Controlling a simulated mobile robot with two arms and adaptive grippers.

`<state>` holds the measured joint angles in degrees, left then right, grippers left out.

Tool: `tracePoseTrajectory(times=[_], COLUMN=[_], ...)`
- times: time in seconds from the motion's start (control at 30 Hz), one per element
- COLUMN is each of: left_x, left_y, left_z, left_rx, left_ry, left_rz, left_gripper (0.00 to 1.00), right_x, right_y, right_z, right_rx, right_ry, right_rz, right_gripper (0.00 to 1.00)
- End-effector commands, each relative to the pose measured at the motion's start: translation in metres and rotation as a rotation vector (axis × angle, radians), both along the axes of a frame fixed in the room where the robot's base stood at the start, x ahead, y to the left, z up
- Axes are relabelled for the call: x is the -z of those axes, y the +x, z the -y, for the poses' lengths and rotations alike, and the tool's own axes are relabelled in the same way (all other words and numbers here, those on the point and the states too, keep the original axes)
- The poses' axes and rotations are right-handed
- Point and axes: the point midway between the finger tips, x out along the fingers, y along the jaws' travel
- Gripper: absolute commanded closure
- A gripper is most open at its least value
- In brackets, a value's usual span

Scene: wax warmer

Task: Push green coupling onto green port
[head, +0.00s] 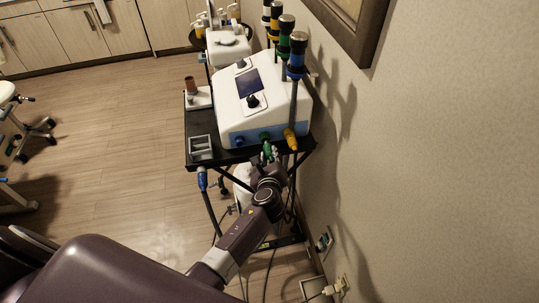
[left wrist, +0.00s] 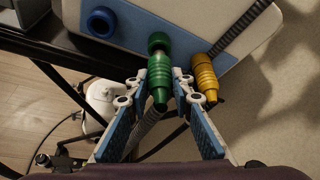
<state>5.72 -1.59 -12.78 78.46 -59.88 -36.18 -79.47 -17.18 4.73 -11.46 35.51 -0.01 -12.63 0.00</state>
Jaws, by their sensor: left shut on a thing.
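The green coupling (left wrist: 160,74) is a ribbed green cylinder with a grey hose trailing from its lower end. My left gripper (left wrist: 160,88) is shut on it, with one finger on each side. In the head view my left gripper (head: 268,158) is just below the front of the white machine. The green port (left wrist: 158,42) is on the machine's blue lower panel, in line with the coupling's upper end. The two look close or touching; I cannot tell whether the coupling is seated. In the head view the green port (head: 265,136) shows just above the coupling.
The white machine (head: 252,100) stands on a black cart (head: 205,169) beside the wall. A yellow coupling (left wrist: 205,78) hangs close to the right of my fingers. A blue port (left wrist: 100,22) is to the left. A blue coupling (head: 202,179) with a hose hangs at the cart's left edge.

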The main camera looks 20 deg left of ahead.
Motion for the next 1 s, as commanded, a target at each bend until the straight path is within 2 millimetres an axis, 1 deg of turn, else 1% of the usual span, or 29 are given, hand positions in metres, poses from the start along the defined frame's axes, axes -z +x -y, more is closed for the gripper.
tracePoseTrajectory(times=[0.17, 0.47, 1.0], left_x=[-0.0013, -0.0005, -0.0007], left_y=[0.0003, 0.0008, 0.0095], left_z=[0.0006, 0.0001, -0.0058], left_rx=[0.001, 0.000, 0.000], left_ry=[0.000, -0.001, 0.000], left_rz=[0.001, 0.001, 0.001], left_gripper=[1.00, 1.00, 1.00], right_x=[-0.0032, -0.0021, -0.0022], right_y=[-0.0003, -0.0004, -0.0003], right_z=[-0.0010, -0.0038, -0.0041], right_rx=[0.001, 0.003, 0.003], right_ry=[0.001, 0.004, 0.004], right_rz=[0.000, 0.000, 0.000], right_gripper=[0.58, 0.58, 0.58])
